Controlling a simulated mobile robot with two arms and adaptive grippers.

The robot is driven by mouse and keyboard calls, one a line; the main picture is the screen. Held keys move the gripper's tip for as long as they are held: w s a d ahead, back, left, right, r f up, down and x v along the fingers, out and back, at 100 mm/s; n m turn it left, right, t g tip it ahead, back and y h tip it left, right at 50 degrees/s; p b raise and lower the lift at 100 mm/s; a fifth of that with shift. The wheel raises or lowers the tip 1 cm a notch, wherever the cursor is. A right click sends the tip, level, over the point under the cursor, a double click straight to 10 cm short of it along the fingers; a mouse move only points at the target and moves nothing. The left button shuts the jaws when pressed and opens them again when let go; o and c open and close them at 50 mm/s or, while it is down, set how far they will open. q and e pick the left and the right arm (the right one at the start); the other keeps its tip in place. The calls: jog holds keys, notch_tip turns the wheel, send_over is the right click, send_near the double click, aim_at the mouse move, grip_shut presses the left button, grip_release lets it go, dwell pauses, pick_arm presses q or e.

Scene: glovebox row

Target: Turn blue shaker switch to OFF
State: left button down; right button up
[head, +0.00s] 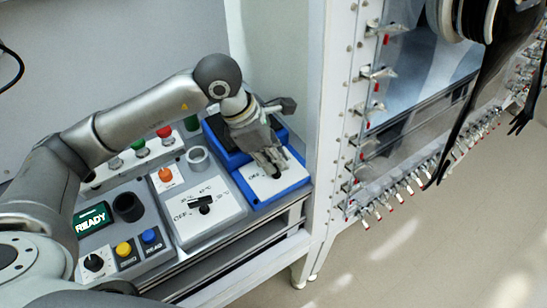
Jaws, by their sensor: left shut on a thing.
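The blue shaker (296,184) stands at the right end of the bench, a blue-edged box with a white top panel and a dark raised part behind. Its switch (277,172) is a small dark knob on the white panel, mostly hidden by my fingers. An "OFF" mark shows just left of it. My left gripper (269,165) reaches down over the panel from behind and is shut on the switch. The switch's exact angle cannot be told. My right gripper is not in view.
Left of the shaker stands a white unit (212,222) with a black dial and an orange knob (166,174). Farther left is a control panel with a "READY" display (92,218) and coloured buttons. A glovebox frame (335,120) with clamps and black gloves rises at right.

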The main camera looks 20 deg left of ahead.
pick_arm(q)
jog(key=c, duration=1.5)
grip_release()
jog(key=shift+r, duration=0.1)
jog(key=v, duration=1.2)
